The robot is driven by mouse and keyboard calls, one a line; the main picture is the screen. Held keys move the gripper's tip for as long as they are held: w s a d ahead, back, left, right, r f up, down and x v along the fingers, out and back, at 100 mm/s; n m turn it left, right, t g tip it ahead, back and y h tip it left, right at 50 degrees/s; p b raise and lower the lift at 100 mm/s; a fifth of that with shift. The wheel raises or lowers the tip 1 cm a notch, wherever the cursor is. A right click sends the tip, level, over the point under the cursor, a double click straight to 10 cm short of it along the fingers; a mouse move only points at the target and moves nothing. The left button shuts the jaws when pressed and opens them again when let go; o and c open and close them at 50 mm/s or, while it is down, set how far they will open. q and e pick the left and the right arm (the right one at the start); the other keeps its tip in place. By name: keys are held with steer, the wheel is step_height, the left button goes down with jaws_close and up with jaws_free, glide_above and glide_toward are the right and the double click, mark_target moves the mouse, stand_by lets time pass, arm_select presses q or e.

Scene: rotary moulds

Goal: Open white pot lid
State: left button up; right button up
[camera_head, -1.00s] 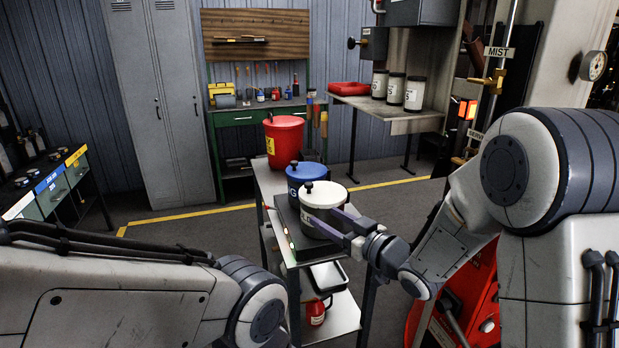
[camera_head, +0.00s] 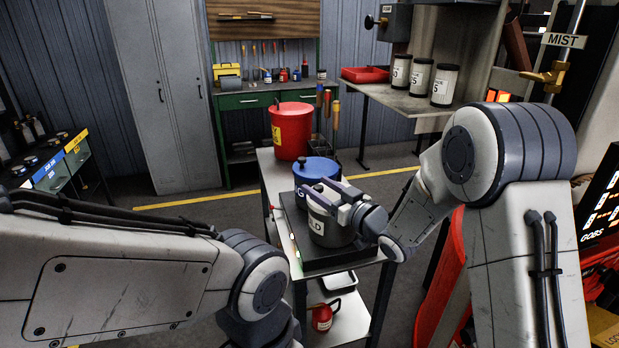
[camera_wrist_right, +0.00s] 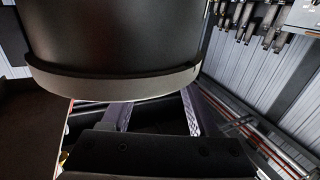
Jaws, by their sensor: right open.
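The white pot (camera_head: 330,232) stands on the dark plate at the near end of the cart, its label partly covered. The jaws are open; contact with the knob cannot be told. In the right wrist view, a large dark round body with a grey rim (camera_wrist_right: 115,85) fills the top, and my right gripper's fingers (camera_wrist_right: 160,112) reach behind it. My left gripper is out of view; only my left arm shows.
A blue lidded pot (camera_head: 316,168) stands just behind the white pot, close to my fingers. A red bin (camera_head: 291,132) stands farther back on the cart (camera_head: 268,170). A red can (camera_head: 322,318) is on the lower shelf. White-labelled canisters (camera_head: 420,78) stand on the right shelf.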

steer(key=shift+x, duration=1.9)
steer(key=shift+a, duration=0.1)
jaws_close()
